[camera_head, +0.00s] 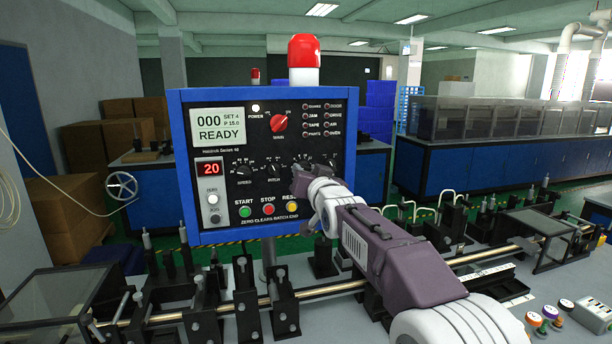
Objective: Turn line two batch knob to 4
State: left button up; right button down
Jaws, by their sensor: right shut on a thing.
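A blue-framed control panel (263,222) stands upright ahead of me. Its screen (217,124) reads 000, SET 4 and READY. A row of small black knobs crosses its middle, among them the speed knob (243,170) and the pitch knob (274,169). My right gripper (298,182) is against the right half of that row, shut on a knob. The gripper and wrist hide that knob, its pointer and its label, so I cannot read its setting. My left gripper is not in view.
A red main switch (279,122) is above the knobs; green start (245,211), red stop (268,209) and yellow reset (291,208) buttons are below. A red lamp (304,52) tops the panel. A metal rod with black brackets (283,300) runs in front, below the panel.

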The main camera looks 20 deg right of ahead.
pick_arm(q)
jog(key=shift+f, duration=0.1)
pick_arm(e)
jog(key=shift+n, duration=0.3)
jog(key=c, duration=1)
grip_release()
